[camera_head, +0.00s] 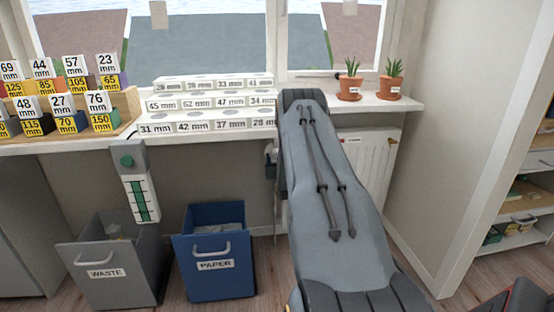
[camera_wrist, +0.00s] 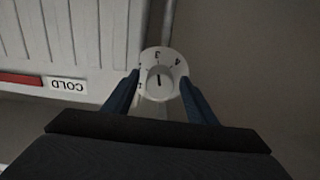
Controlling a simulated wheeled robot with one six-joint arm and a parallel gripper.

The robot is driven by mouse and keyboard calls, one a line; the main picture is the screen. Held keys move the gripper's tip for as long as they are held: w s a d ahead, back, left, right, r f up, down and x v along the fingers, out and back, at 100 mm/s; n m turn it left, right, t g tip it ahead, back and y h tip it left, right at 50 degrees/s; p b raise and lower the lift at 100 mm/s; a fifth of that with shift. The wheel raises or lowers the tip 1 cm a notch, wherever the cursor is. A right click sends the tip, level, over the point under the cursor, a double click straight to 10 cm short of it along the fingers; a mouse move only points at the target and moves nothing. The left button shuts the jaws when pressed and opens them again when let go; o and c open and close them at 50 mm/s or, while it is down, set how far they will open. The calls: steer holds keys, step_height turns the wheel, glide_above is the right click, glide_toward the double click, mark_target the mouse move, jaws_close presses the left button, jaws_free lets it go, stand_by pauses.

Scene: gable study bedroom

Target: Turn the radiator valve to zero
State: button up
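The radiator valve (camera_wrist: 160,78) is in the wrist view: a round white dial with a grey inner knob bearing a short dark mark. A 3 and a 4 show on the dial's upper rim; other figures are hidden or too small. The set value is unclear. My gripper (camera_wrist: 160,82) has its two blue fingers apart, one on each side of the dial, tips close to its rim. I cannot tell whether they touch it. The white radiator (camera_head: 367,165) stands below the window sill in the head view, partly behind my arm.
A red strip (camera_wrist: 20,79) and a COLD label (camera_wrist: 67,85) are on the radiator's side. The window sill (camera_head: 415,103) carries potted plants (camera_head: 349,89) and rows of labelled boxes (camera_head: 205,103). A grey waste bin (camera_head: 110,262) and blue paper bin (camera_head: 213,250) stand left of my arm.

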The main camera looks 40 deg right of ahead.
steer(key=c, duration=1)
steer(key=shift+n, duration=0.4)
steer(key=shift+r+n+b, duration=0.2)
steer(key=shift+n+b, duration=2.35)
steer(key=shift+n, duration=13.55)
